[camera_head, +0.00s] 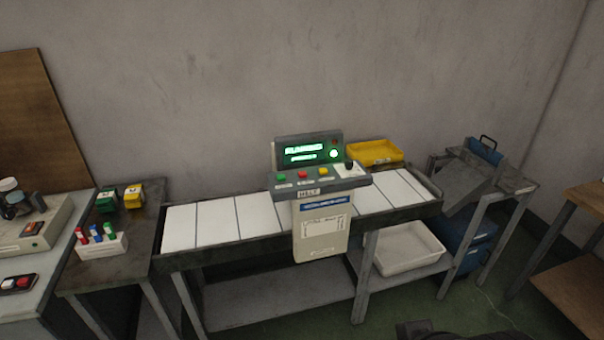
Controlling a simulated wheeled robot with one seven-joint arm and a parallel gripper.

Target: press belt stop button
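A control box (322,240) stands at the front of the belt, in the middle of the view. Its sloped panel (290,186) carries a green button (281,177), a red button (302,173), a yellow button (323,172) and a dark knob (348,165). The button labels are too small to read. The screen (303,152) above is lit green and seems to read "RUNNING". White slats of the belt (219,220) show on both sides of the box. My gripper is not clearly visible; only a dark shape shows at the bottom edge.
A yellow tray (374,153) sits behind the box at right. A white bin (408,254) is on the lower shelf. Side tables stand at left, with small boxes (133,195) and a pen holder (102,246). A grey sloped stand (465,190) is at right. Green floor shows in front.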

